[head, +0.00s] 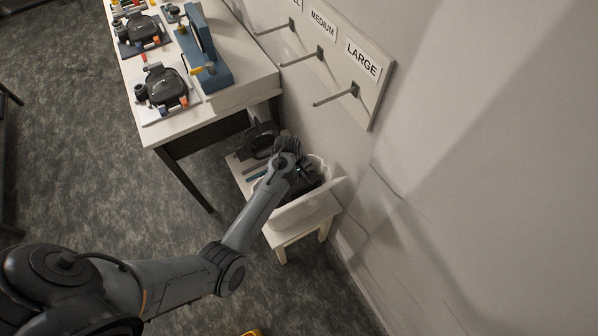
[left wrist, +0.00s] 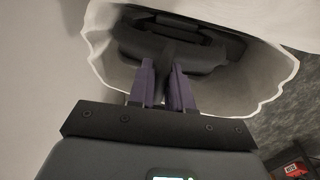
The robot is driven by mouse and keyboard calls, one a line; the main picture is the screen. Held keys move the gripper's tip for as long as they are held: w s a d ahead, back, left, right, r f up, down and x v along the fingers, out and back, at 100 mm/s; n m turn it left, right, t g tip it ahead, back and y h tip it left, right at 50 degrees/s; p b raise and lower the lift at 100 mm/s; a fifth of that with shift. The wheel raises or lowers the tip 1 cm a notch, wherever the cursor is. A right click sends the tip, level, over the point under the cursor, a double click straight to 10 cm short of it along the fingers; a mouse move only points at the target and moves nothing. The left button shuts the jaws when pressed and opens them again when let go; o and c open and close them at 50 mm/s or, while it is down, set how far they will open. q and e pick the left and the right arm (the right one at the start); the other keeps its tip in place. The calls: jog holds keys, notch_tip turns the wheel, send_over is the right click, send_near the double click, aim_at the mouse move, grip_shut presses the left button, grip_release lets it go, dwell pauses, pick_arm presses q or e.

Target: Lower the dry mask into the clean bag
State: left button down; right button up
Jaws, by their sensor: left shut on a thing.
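The clean bag (head: 306,208) is white and stands open on a small white stool by the wall. Its rim (left wrist: 97,45) wraps around the view in the left wrist view. The dry mask (left wrist: 170,52) is black and sits inside the bag's mouth, within the rim. My left gripper (left wrist: 164,72) has its purple fingers shut on a dark strap or edge of the mask. In the head view my left wrist covers much of the mask and the bag's opening. Whether the mask touches the bag's bottom cannot be told. My right gripper is not in view.
Another black mask (head: 258,138) lies at the stool's (head: 283,238) back end. A white bench (head: 240,92) with masks on boards and a blue stand (head: 208,62) is at upper left. Pegs under size signs (head: 363,60) stick out from the wall.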

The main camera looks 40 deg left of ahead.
pick_arm(q)
jog(key=shift+f+b, duration=1.4)
jog(key=shift+f, duration=1)
jog(key=shift+f+b, duration=0.5)
jog(key=shift+f, duration=0.35)
jog(key=c, duration=1)
grip_release()
jog(key=shift+w, duration=0.1)
jog(key=shift+o, duration=0.2)
jog(key=shift+f, duration=0.1)
